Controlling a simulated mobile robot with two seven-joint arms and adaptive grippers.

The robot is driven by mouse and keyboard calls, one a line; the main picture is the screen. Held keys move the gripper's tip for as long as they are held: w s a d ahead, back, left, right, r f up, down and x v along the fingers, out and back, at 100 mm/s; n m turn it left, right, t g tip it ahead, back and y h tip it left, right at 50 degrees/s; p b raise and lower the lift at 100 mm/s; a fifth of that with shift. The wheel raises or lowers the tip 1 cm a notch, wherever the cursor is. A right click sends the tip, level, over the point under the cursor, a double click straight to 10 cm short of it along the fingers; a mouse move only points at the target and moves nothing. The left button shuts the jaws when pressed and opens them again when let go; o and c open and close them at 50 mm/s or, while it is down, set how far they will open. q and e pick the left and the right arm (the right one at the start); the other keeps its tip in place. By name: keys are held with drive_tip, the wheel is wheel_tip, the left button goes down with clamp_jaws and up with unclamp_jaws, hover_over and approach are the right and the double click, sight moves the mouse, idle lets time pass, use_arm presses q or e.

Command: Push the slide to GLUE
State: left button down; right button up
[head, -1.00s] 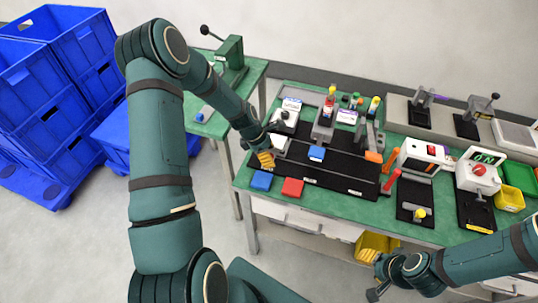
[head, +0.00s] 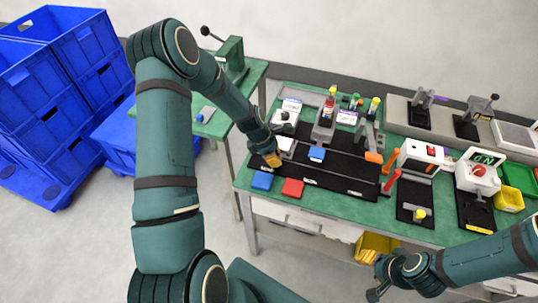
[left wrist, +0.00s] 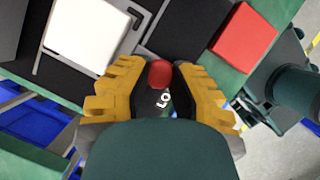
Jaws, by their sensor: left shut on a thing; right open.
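The black slide track (head: 340,172) runs along the front of the green bench. A white square plate (head: 284,143) sits in a grey frame near its left end, and it also shows in the left wrist view (left wrist: 88,28). My left gripper (head: 274,161) is low at this left end, beside the plate. In the left wrist view its yellow fingers (left wrist: 160,82) are shut on a red knob (left wrist: 160,72). Partly hidden white lettering, "LO", shows below the knob. My right gripper (head: 376,282) is open and empty in front of the bench.
A blue block (head: 317,153) lies on the track to the right. Flat blue (head: 261,180) and red (head: 292,187) pieces lie along the front edge.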

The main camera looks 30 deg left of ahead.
use_arm(q)
drive_tip(key=d, duration=0.2)
drive_tip(key=w+d, duration=0.1)
drive_tip(key=d, duration=0.2)
drive_tip(key=w+d, duration=0.1)
drive_tip(key=d, duration=0.1)
drive_tip(key=shift+d, duration=0.35)
drive_tip(key=shift+f, duration=0.1)
drive_tip(key=shift+s, duration=0.1)
drive_tip(key=c, duration=0.7)
unclamp_jaws()
drive_tip(key=v, duration=1.2)
